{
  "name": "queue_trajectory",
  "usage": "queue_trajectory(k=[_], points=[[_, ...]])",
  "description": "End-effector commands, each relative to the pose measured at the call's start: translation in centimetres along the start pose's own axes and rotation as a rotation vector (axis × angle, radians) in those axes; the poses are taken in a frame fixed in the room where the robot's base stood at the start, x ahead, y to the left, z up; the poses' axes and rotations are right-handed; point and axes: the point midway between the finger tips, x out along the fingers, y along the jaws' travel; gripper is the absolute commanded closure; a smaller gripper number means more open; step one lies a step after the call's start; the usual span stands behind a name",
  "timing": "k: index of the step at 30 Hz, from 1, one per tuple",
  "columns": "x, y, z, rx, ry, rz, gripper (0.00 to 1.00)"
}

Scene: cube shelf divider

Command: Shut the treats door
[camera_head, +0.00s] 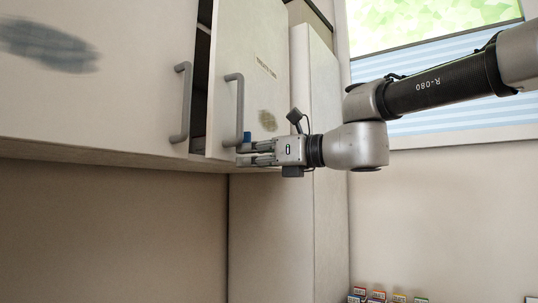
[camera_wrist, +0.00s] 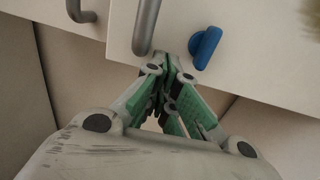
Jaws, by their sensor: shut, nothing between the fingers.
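The right cabinet door (camera_head: 262,60) stands ajar, with a dark gap at its left edge beside the left door. My gripper (camera_head: 241,155) is shut and empty at the door's lower left corner, just below the handle. In the wrist view its fingertips (camera_wrist: 168,60) meet at the door's bottom edge; contact is unclear.
A blue knob-like piece (camera_wrist: 206,46) is at the door's lower edge, right of my fingertips. The left door (camera_head: 95,75) has a grey handle (camera_head: 183,102) and looks flush. A tall pale panel (camera_head: 318,150) stands behind.

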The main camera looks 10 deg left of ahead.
Motion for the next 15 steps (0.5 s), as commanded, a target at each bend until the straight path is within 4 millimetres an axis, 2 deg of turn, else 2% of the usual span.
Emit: queue_trajectory(k=[6,15], points=[[1.5,0.0,0.0,-0.001,0.0,0.001,1.0],[1.6,0.0,0.0,-0.001,0.0,-0.001,1.0]])
